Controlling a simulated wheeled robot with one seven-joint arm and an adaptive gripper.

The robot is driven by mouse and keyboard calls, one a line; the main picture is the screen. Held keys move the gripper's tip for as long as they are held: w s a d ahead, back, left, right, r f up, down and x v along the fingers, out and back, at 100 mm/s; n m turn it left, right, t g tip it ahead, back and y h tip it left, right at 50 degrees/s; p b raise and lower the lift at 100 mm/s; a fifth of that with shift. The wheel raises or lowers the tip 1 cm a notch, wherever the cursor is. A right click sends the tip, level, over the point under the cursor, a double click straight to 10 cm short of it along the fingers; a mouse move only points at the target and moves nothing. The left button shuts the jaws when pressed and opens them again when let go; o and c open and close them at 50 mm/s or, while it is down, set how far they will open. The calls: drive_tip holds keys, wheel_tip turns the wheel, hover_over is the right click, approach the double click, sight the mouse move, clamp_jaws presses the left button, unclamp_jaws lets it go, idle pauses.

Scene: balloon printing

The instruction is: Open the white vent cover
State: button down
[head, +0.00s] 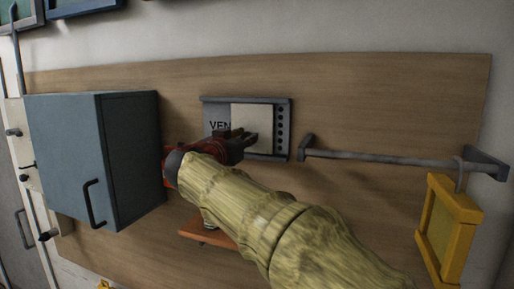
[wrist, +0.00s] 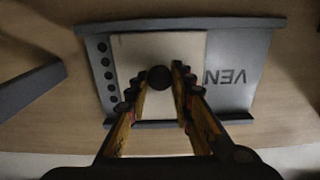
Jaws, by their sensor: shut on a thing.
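The white vent cover (head: 266,113) is a flat square panel in a grey wall frame (head: 279,100) on the wooden board. It also shows in the wrist view (wrist: 135,48), where the picture is upside down. The letters "VEN" show on the grey plate beside the cover; any further letters are hidden. A row of dark holes lies at the cover's other side. A round dark knob (wrist: 160,78) stands on the cover. My gripper (head: 247,137) is at the cover, its fingers (wrist: 160,84) on both sides of the knob and shut on it.
A grey-blue cabinet (head: 70,150) with a black handle juts out at left. A grey rail (head: 390,158) is at right, with a yellow frame (head: 429,235) hanging from it. An orange shelf (head: 207,236) sits below the vent, partly behind my arm.

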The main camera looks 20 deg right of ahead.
drive_tip(key=w+a+b, duration=0.2)
drive_tip(key=w+a, duration=0.4)
drive_tip(key=shift+w+b, duration=0.15)
drive_tip(key=shift+b, duration=0.2)
drive_tip(key=shift+a+r, duration=0.1)
drive_tip(key=c, duration=1.6)
unclamp_jaws()
drive_tip(key=shift+c, duration=0.2)
drive_tip(key=shift+o, duration=0.4)
drive_tip(key=v, duration=1.2)
